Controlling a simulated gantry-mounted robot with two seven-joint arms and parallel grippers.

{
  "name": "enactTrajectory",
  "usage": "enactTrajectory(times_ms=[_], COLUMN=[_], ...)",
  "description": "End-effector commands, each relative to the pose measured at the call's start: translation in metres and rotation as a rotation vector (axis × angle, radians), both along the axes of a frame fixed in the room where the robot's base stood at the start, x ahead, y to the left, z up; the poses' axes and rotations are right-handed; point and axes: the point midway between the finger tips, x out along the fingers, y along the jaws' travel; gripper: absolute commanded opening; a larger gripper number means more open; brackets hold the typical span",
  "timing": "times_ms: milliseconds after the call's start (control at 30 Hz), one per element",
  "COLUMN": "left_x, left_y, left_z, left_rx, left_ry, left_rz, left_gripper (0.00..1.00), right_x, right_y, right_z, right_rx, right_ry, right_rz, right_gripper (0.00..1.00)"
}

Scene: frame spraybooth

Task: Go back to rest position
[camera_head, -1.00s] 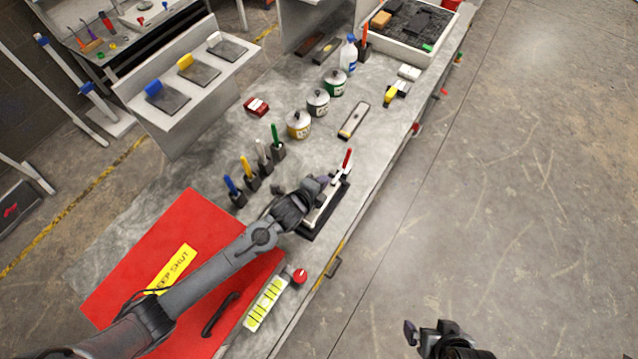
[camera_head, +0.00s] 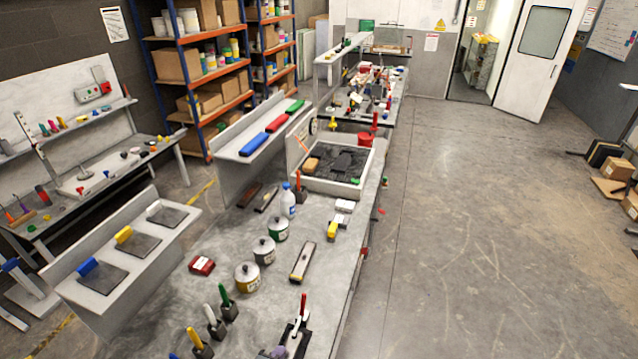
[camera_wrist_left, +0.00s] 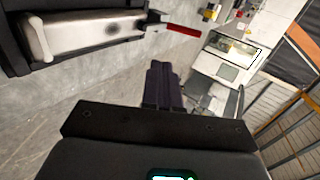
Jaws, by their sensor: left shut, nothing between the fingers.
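Only the tip of my left gripper (camera_head: 272,353) shows at the bottom edge of the head view, beside a dark holder with a red-handled tool (camera_head: 303,308). In the left wrist view my left gripper's dark fingers (camera_wrist_left: 165,84) are together with nothing between them. My right gripper is out of view.
A tray of dark material (camera_head: 340,187) stands farther back. The floor at right (camera_head: 470,240) is open.

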Motion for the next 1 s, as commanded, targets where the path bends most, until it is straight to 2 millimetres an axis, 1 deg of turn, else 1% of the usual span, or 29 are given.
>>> enactTrajectory(times_ms=[33,67,100,167,200,267,300,367,400,500,600,700,767,900,1000], left_x=[-0.02,-0.03,-0.045,-0.069,-0.086,-0.112,-0.13,-0.157,-0.175,-0.209,-0.227,-0.239,-0.247,-0.259,-0.26], left_y=[-0.003,-0.004,-0.007,-0.011,-0.011,-0.006,0.001,0.015,0.026,0.052,0.071,0.081,0.082,0.083,0.084], left_z=[-0.007,-0.008,-0.006,0.005,0.014,0.033,0.048,0.071,0.086,0.121,0.146,0.163,0.166,0.161,0.161], left_rx=[-0.014,-0.028,-0.053,-0.097,-0.13,-0.197,-0.252,-0.344,-0.404,-0.539,-0.641,-0.715,-0.742,-0.775,-0.779], left_ry=[0.043,0.061,0.081,0.11,0.142,0.207,0.261,0.352,0.411,0.528,0.59,0.627,0.656,0.701,0.703], left_rz=[0.008,0.015,0.026,0.051,0.079,0.157,0.229,0.366,0.467,0.721,0.928,1.09,1.168,1.3,1.311], left_gripper=[0.0,0.0,0.0,0.0,0.0,0.0,0.0,0.0,0.0,0.0,0.0,0.0,0.0,0.0,0.0], right_x=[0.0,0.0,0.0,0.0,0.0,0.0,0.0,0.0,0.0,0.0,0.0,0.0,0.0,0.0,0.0], right_y=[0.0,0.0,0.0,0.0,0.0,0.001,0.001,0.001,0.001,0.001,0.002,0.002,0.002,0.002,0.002], right_z=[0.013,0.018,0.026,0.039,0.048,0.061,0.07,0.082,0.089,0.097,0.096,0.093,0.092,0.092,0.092], right_rx=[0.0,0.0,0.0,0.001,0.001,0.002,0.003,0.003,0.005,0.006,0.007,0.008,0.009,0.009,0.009], right_ry=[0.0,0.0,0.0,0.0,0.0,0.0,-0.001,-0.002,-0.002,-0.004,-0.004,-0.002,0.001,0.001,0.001], right_rz=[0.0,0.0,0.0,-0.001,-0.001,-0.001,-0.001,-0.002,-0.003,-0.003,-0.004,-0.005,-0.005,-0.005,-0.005], right_gripper=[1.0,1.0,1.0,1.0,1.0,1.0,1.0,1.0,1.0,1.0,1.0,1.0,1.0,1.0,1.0])
